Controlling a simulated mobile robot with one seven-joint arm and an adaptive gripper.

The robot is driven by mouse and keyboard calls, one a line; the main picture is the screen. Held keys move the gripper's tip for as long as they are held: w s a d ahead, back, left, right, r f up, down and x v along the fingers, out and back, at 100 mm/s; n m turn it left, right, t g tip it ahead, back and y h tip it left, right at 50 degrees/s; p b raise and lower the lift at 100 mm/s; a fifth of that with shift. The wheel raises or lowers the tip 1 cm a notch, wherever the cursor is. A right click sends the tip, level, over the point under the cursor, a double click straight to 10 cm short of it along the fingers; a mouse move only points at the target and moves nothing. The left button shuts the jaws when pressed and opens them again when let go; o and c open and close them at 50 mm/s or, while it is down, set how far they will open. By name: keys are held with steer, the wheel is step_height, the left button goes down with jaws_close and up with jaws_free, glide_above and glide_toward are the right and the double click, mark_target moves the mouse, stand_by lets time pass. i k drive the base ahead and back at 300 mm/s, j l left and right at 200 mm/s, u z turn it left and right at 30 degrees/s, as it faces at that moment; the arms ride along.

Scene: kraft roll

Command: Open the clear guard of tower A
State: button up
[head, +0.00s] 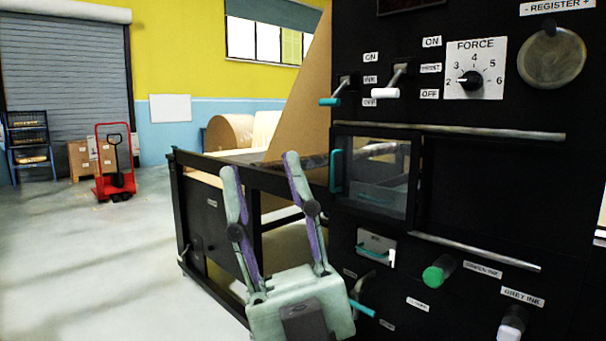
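The clear guard (378,190) is a see-through, dark-framed panel on the black machine front, in the middle of the head view. A teal handle (336,171) stands upright at its left edge. The guard sits at the left end between an upper and a lower metal rail, with a dim inside showing through it. My gripper (260,163) is in front of the machine, left of the handle and lower in the picture. Its two fingers point up and are spread apart, with nothing between them. It appears apart from the handle. No tower label is readable.
Above the guard are two levers (391,80) and a FORCE dial (477,78). Below it are a green knob (438,270) and a white knob (512,322). A black frame (205,205) with brown paper is behind my gripper. Open floor (90,260) lies left.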

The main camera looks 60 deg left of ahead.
mark_target(336, 134)
steer(key=u, duration=1.25)
steer(key=i+j, duration=0.25)
steer(key=j, duration=0.15)
steer(key=i+j+u, duration=0.15)
steer(key=j, duration=0.25)
steer(key=i+j, duration=0.3)
steer(key=j+u, duration=0.05)
steer(key=j, duration=0.05)
